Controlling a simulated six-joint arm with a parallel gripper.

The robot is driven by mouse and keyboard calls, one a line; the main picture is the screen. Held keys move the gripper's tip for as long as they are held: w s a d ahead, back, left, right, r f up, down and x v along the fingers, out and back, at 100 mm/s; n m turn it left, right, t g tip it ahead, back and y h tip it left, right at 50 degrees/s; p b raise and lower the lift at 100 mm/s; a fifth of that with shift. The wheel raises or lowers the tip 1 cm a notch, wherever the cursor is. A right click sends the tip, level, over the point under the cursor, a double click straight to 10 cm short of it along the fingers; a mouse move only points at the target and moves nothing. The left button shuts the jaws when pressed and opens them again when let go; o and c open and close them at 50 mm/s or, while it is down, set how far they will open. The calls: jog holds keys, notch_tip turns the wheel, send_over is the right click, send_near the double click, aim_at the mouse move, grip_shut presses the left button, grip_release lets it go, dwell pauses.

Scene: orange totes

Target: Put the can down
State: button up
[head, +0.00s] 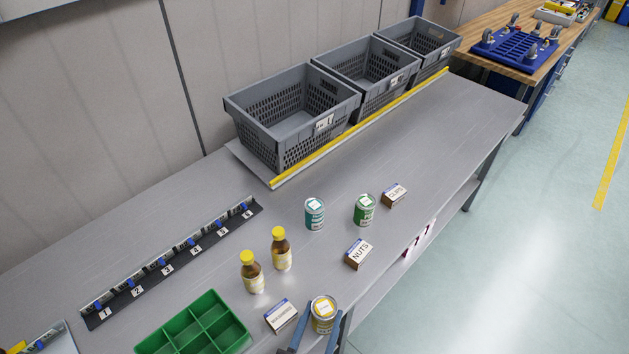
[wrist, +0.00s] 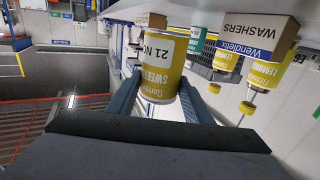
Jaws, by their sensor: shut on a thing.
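A yellow can (head: 323,313) with a pale label and lid is at the front edge of the grey table (head: 420,165). My gripper (head: 318,329) has its blue fingers on either side of the can and is shut on it. The wrist view shows the yellow can (wrist: 158,75) upside down in the picture, between the fingers of my gripper (wrist: 162,92). I cannot tell whether its base touches the table. A teal can (head: 315,213) and a green can (head: 364,209) stand upright farther back, apart from my gripper.
A washers box (head: 281,316) lies just left of the held can. Two yellow-capped bottles (head: 252,272) and a green divided tray (head: 196,326) are farther left. A nuts box (head: 358,253) lies behind to the right. Grey crates (head: 292,115) stand at the back.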

jog(key=w+d+r+m+g+h+b, duration=0.1)
jog(key=w+d+m+g+h, duration=0.25)
jog(key=w+d, duration=0.45)
jog(key=w+d+r+m+g+h+b, duration=0.1)
jog(key=w+d+m+g+h+b, duration=0.25)
jog(key=d, duration=0.85)
jog(key=a+n+t+y+p, duration=0.1)
jog(key=a+n+t+y, duration=0.3)
jog(key=a+t, duration=0.2)
jog(key=shift+w+a+n+p, duration=0.35)
jog(key=shift+w+n, duration=0.05)
jog(key=shift+a+f, duration=0.1)
jog(key=n+t+y+p, duration=0.2)
jog(key=n+y+p, duration=0.2)
jog(key=y, duration=0.2)
send_near(315, 320)
jog(key=w, duration=0.5)
jog(key=shift+w+d, duration=0.4)
jog(key=shift+s+a+f+y, duration=0.1)
jog(key=shift+s+y, duration=0.2)
jog(key=shift+s, duration=0.55)
jog(key=shift+w, duration=0.15)
